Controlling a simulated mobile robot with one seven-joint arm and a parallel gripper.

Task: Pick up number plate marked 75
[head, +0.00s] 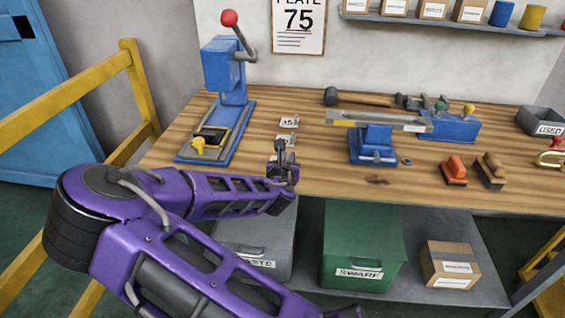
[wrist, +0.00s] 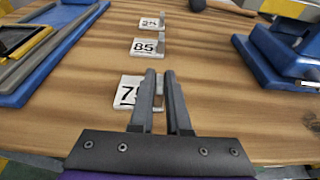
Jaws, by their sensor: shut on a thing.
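The nearest white number plate (wrist: 129,92) shows a 7; its second digit is hidden behind my gripper (wrist: 160,76). My gripper is shut on this plate, with its fingers over the plate's right part. The plate appears to lie on the bench; I cannot tell whether it is lifted. Beyond it lie a plate marked 85 (wrist: 145,47) and a farther plate (wrist: 150,24) whose number is hard to read. In the head view my gripper (head: 281,152) is at the near end of the row of plates, and the arm hides part of the nearest one.
A blue press (head: 228,75) with a red knob stands left of the plates on the wooden bench (head: 350,187). A blue stand (head: 372,146) is to the right, a mallet (head: 358,97) behind. A poster (head: 298,25) on the wall reads PLATE 75.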

